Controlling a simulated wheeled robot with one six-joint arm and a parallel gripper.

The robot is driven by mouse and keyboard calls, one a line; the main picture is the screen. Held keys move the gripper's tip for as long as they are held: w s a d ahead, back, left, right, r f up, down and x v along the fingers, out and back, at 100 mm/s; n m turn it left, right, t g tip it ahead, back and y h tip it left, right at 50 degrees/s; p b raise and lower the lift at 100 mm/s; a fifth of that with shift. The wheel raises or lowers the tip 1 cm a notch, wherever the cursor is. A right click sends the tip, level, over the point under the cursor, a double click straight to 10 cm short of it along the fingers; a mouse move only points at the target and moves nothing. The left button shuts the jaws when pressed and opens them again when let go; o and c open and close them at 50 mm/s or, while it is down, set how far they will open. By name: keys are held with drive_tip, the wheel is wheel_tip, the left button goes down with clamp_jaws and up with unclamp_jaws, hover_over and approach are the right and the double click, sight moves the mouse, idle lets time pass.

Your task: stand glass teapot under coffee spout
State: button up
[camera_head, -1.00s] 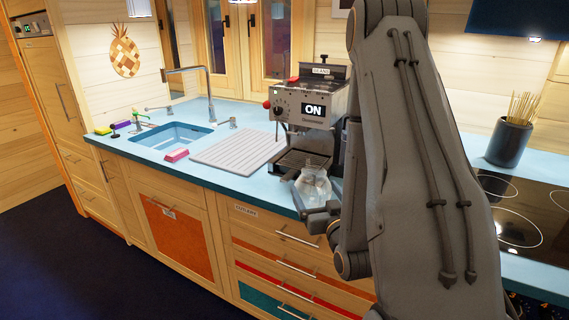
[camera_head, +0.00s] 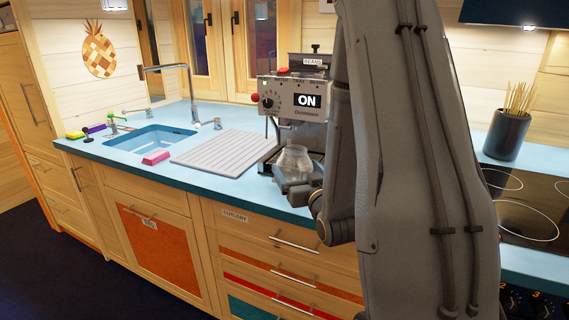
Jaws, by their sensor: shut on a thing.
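The glass teapot (camera_head: 294,160) is clear and looks upright. My gripper (camera_head: 291,184) is shut on it and holds it in front of the coffee machine (camera_head: 292,97), near the counter's front edge. The machine is silver and black, with an "ON" display and a "BEANS" label on top. The teapot overlaps the machine's lower front in this view, so I cannot tell how far under the spout it is. The spout and drip tray are mostly hidden behind the teapot and my arm.
A ribbed drainboard (camera_head: 225,152) lies left of the machine, beside the blue sink (camera_head: 150,138) with its tall tap (camera_head: 190,90). A pink sponge (camera_head: 156,157) lies at the sink's front. Right of my arm are a dark pot of sticks (camera_head: 507,135) and the hob (camera_head: 530,205).

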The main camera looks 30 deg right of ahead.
drive_tip(key=w+p, duration=0.1)
drive_tip(key=w, duration=0.2)
drive_tip(key=w+d+p, duration=0.1)
drive_tip(key=w, duration=0.3)
drive_tip(key=w+d, duration=0.1)
drive_tip(key=w, duration=0.3)
drive_tip(key=shift+r+p, duration=0.1)
drive_tip(key=shift+p, duration=0.3)
drive_tip(key=shift+w, duration=0.45)
drive_tip(key=shift+s+f+p, duration=0.1)
drive_tip(key=shift+f+p, duration=0.3)
drive_tip(key=shift+f, duration=0.25)
drive_tip(key=shift+f+b, duration=0.1)
drive_tip(key=shift+b, duration=0.25)
